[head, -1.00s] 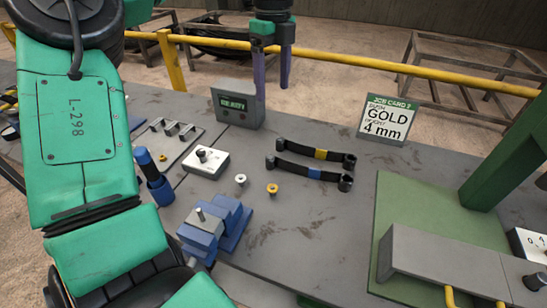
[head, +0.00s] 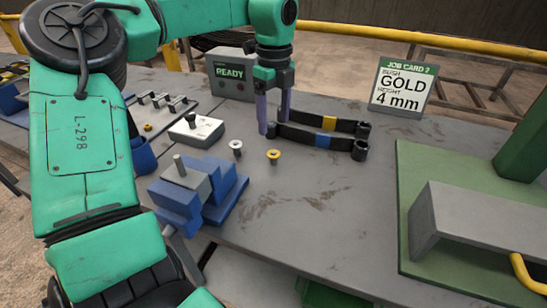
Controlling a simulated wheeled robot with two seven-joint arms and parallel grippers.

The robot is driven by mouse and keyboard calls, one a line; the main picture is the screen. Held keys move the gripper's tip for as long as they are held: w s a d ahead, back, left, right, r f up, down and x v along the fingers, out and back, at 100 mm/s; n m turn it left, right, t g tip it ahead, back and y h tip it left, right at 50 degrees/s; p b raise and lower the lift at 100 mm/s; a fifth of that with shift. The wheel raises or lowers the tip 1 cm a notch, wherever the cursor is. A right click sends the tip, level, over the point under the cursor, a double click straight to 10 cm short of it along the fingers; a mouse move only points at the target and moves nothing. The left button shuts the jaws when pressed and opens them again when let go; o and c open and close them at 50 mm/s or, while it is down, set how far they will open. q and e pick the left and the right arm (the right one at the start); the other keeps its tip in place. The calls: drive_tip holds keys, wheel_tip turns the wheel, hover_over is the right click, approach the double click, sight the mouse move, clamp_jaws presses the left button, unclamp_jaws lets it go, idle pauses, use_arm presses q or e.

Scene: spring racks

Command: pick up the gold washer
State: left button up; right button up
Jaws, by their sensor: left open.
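The gold washer (head: 273,155) lies flat on the grey bench, a small gold ring with a dark centre. A similar silver washer (head: 236,146) lies just left of it. My left gripper (head: 272,130) points down with two purple fingers, open and empty. In the picture its fingertips are just above and behind the gold washer, apart from it, near the left ends of two black straps. My right gripper is not in view.
The black straps, with a yellow band (head: 329,123) and a blue band (head: 322,141), lie right of the gripper. A blue vise (head: 205,196) stands front left, a white block (head: 196,131) behind it. A job card (head: 403,88) reads gold, 4 mm. The front middle bench is clear.

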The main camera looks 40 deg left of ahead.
sight(274, 152)
use_arm(q)
wheel_tip(274, 152, down, 8)
drive_tip(key=shift+f+p, duration=0.15)
drive_tip(key=shift+p, duration=0.2)
drive_tip(key=shift+f+b, duration=0.2)
drive_tip(key=shift+b, duration=0.15)
idle(0.3)
drive_tip(key=c, duration=1.1)
